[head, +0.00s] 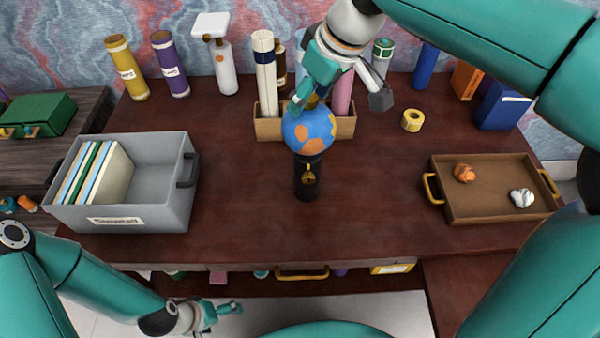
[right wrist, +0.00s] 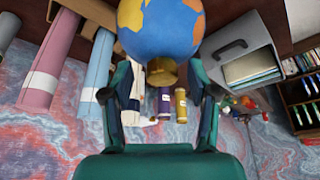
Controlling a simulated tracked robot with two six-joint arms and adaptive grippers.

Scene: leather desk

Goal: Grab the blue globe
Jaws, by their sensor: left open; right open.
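The blue globe (head: 308,130) with orange and yellow land patches stands upright on a black base (head: 306,180) at the middle of the desk. My right gripper (head: 338,98) is open above and behind it, with one finger close to the globe's top. In the right wrist view the globe (right wrist: 160,28) is upside down, and its brass-coloured top cap (right wrist: 162,72) shows between the spread fingers. I cannot tell whether either finger touches it. My left gripper (head: 216,314) is open and empty, low in front of the desk's front edge, away from the globe.
A wooden organizer (head: 268,128) with rolled tubes stands right behind the globe. A grey bin (head: 170,205) with books stands at the left. A wooden tray (head: 485,205) with crumpled balls is at the right. A yellow tape roll (head: 412,120) lies behind it. Desk beside the globe is clear.

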